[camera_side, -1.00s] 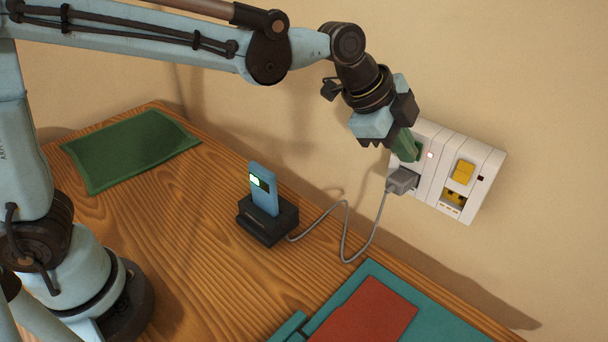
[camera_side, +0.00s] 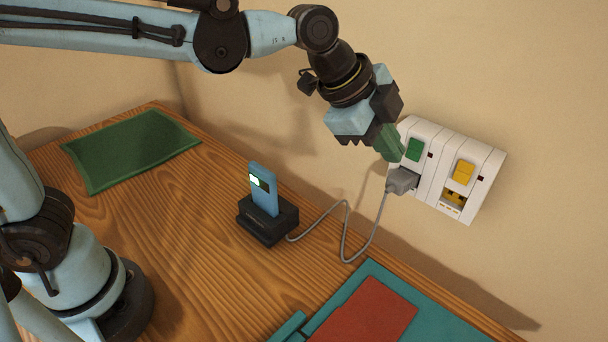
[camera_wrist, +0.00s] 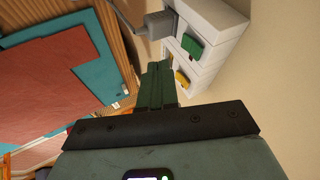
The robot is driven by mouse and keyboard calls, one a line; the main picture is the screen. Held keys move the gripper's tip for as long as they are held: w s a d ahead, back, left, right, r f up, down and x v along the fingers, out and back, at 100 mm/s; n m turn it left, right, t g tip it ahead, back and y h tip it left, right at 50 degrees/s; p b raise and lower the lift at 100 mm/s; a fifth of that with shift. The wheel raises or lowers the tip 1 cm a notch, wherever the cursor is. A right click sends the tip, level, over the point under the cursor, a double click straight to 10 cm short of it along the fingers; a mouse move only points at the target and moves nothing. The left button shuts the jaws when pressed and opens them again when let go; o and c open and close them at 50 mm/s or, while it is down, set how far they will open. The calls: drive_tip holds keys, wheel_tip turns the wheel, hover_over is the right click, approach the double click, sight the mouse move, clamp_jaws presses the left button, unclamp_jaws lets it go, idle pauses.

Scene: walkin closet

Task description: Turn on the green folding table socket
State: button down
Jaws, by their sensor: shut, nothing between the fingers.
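The white socket block (camera_side: 423,181) is on the wall. Its green rocker switch (camera_side: 415,149) has a small indicator (camera_side: 430,155) beside it, now dark. The green switch also shows in the wrist view (camera_wrist: 192,46). A grey plug (camera_side: 401,181) sits in the socket below the green switch. My gripper (camera_side: 396,152) is shut and empty, its green fingertips just left of the green switch in the side view. The switch face is in plain view there. The fingers also show in the wrist view (camera_wrist: 157,72), apart from the switch.
A yellow switch (camera_side: 464,171) with a yellow outlet below and a dark indicator is to the right. The plug's grey cable runs to a black dock (camera_side: 267,221) holding a blue device (camera_side: 263,191). A green mat (camera_side: 130,148) and a red-and-teal item (camera_side: 362,310) lie on the wooden table.

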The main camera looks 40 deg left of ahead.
sight(414, 150)
drive_tip(key=v, duration=0.8)
drive_tip(key=shift+s+a+r, duration=0.15)
drive_tip(key=shift+s+r, duration=0.05)
drive_tip(key=shift+r, duration=0.1)
drive_tip(key=shift+f, duration=0.1)
drive_tip(key=shift+s+f, duration=0.2)
drive_tip(key=shift+f, duration=0.45)
drive_tip(key=shift+f, duration=0.1)
drive_tip(key=shift+w+d+f, duration=0.6)
drive_tip(key=shift+w+f, duration=0.8)
drive_tip(key=shift+w+d+f, duration=0.65)
drive_tip(key=shift+w+f, duration=0.75)
drive_tip(key=shift+w, duration=0.05)
drive_tip(key=shift+w+d+f, duration=0.6)
drive_tip(key=shift+w+f, duration=0.8)
drive_tip(key=shift+f, duration=0.05)
